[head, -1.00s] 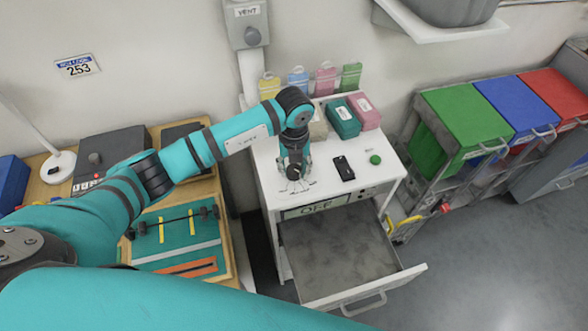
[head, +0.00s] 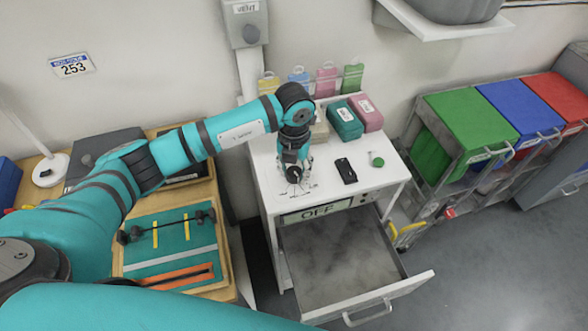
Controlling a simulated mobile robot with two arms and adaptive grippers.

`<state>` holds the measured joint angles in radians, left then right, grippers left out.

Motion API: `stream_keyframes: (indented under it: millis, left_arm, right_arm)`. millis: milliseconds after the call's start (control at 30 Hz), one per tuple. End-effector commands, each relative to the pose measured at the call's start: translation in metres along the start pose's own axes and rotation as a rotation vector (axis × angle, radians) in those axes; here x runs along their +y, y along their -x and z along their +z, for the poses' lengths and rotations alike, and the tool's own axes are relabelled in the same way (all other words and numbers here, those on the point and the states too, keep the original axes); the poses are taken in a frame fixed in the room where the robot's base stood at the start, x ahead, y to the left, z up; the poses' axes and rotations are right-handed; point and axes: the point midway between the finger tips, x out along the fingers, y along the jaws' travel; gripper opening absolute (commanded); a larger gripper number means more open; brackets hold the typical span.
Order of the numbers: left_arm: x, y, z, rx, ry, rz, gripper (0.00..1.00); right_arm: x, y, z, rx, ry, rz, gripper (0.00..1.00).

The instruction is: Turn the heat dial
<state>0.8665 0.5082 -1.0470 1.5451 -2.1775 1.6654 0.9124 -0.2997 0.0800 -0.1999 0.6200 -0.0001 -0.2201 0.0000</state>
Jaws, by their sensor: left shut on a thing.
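My left gripper (head: 294,178) points down onto the left front of the white cabinet's top (head: 325,185), shut on the heat dial. The dial itself is almost wholly hidden under the fingers. Dark scale marks show on the white top around the fingertips. The display (head: 318,211) on the cabinet front, just below the gripper, reads OFF. My right gripper is not in view.
The cabinet's drawer (head: 340,262) is open and looks empty. A black phone-like thing (head: 346,171) and a green round thing (head: 377,160) lie right of the gripper. Teal (head: 345,122) and pink (head: 366,113) boxes stand behind. A workbench with a green mat (head: 172,243) is at left.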

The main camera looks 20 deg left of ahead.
Motion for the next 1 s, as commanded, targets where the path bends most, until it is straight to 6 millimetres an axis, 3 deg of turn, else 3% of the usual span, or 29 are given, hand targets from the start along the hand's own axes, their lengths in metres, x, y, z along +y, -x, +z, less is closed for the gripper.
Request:
stream_keyframes:
  millis: [100,133,300,667,1000]
  left_arm:
    - [0.000,0.002,0.002,-0.004,0.002,-0.001,0.06]
    - [0.000,0.002,0.002,-0.004,0.002,-0.001,0.42]
    - [0.000,0.001,0.001,-0.003,0.002,-0.001,0.61]
    - [0.000,0.009,0.001,-0.004,0.002,0.000,0.61]
    - [0.000,0.076,0.002,-0.007,0.001,-0.001,0.61]
  right_arm:
    - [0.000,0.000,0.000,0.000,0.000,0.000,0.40]
    - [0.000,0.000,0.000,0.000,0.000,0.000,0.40]
    - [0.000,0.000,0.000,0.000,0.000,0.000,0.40]
    - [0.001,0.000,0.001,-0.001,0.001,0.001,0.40]
    - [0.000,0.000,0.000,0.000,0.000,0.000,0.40]
